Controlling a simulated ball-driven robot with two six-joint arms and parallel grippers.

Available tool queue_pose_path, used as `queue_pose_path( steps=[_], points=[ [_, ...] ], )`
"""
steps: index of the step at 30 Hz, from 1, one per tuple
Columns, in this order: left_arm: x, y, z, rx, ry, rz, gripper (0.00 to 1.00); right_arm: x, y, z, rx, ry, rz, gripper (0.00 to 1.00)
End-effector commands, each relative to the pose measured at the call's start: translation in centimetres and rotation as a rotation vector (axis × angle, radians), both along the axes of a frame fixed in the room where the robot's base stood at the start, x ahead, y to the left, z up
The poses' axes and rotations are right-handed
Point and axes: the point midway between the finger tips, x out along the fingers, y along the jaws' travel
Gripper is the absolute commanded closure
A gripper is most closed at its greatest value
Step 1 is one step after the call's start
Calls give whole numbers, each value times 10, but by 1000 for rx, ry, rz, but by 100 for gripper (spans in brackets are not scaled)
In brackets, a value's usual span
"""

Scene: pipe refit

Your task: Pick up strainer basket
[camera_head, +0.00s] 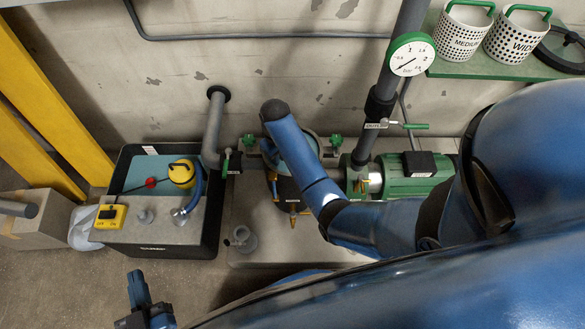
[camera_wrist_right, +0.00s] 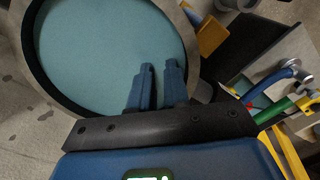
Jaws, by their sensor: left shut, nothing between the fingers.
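Two white perforated strainer baskets with green handles stand at the top right in the head view: one marked MEDIUM (camera_head: 459,38) and one marked WIDE (camera_head: 514,40). The round strainer housing (camera_head: 272,176) is at the centre, mostly behind my right arm. The right wrist view shows a wide round rim (camera_wrist_right: 38,75) around a flat teal surface; no basket shows inside. My right gripper (camera_wrist_right: 160,68) has its fingers close together over the rim's edge, with a narrow gap; no held thing shows. My left gripper (camera_head: 138,275) is shut and empty, low at the left.
The baskets stand on a green shelf (camera_head: 480,70) beside a dark ring (camera_head: 562,48). A black tub (camera_head: 208,240) with teal water and a yellow float (camera_head: 182,173) stands left. A gauge (camera_head: 411,55) and green pump motor (camera_head: 412,184) are right of centre. Yellow posts (camera_head: 40,90) stand far left.

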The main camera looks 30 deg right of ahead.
Motion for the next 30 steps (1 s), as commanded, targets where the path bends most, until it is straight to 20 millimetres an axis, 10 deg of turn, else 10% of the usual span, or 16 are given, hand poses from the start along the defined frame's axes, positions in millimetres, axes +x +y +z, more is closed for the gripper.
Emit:
queue_pose_path(
  steps=[26,30],
  points=[
    [0,0,-23,0,0,0,100,-8,-2,-54,0,-1,0,84],
    [0,0,-23,0,0,0,100,-8,-2,-54,0,-1,0,100]
  ],
)
